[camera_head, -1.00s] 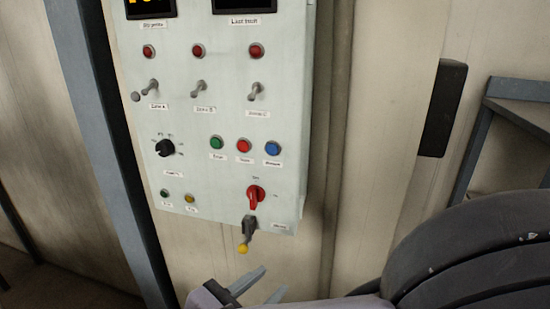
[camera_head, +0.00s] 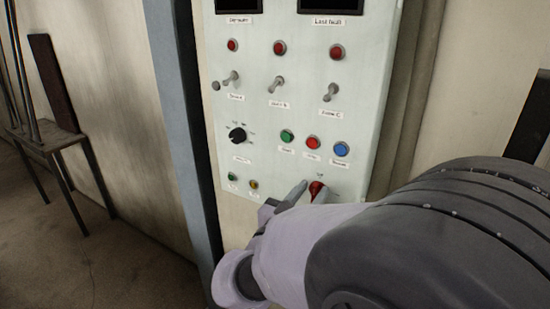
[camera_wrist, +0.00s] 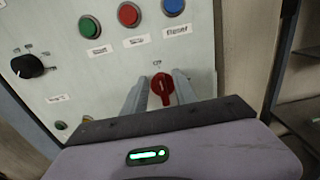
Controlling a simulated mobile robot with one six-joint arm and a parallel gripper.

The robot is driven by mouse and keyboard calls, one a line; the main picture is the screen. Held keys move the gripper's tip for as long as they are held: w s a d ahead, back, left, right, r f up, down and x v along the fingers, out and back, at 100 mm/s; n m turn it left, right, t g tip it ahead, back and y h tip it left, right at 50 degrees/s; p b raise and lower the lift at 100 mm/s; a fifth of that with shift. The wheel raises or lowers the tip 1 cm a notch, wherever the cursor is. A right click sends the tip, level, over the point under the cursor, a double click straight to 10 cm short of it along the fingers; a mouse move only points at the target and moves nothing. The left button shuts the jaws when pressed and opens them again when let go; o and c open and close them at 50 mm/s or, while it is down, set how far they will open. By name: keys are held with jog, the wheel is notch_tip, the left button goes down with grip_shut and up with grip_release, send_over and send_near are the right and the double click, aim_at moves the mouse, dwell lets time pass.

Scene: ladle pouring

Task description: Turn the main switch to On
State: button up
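The main switch is a red rotary knob (camera_head: 317,188) low on the right of a pale control panel (camera_head: 262,155). In the wrist view the red knob (camera_wrist: 162,89) has its grip bar roughly upright. My gripper (camera_head: 315,186) is at the knob. In the wrist view its two grey fingers (camera_wrist: 159,80) stand apart, one on each side of the knob, with narrow gaps seeming to show. I cannot tell whether either finger touches it. My gripper and arm hide the panel's lower right corner.
Above the knob are green (camera_wrist: 89,27), red (camera_wrist: 129,14) and blue (camera_wrist: 172,6) buttons. A black selector (camera_head: 238,135) is to the left, with toggle switches higher up. A blue-grey post (camera_head: 180,120) edges the panel. A small table (camera_head: 45,138) stands far left.

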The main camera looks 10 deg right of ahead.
jog(key=shift+d, duration=0.1)
grip_shut()
jog(key=shift+f+m+b, duration=0.15)
jog(key=shift+m+b, duration=0.15)
jog(key=shift+b, duration=0.3)
jog(key=m+b, duration=0.2)
jog(key=b, duration=0.1)
jog(key=shift+s+d+f, duration=0.1)
jog(key=shift+d+f, duration=0.1)
jog(key=m+b, duration=0.5)
jog(key=b, duration=0.3)
jog(key=d+f+m+b, duration=0.1)
jog(key=m+b, duration=0.4)
jog(key=b, duration=0.3)
jog(key=s+m+b, duration=0.1)
jog(key=m+b, duration=0.4)
jog(key=b, duration=0.3)
jog(key=shift+d+f, duration=0.15)
jog(key=shift+f, duration=0.15)
jog(key=shift+m+b, duration=0.3)
jog(key=shift+b, duration=0.05)
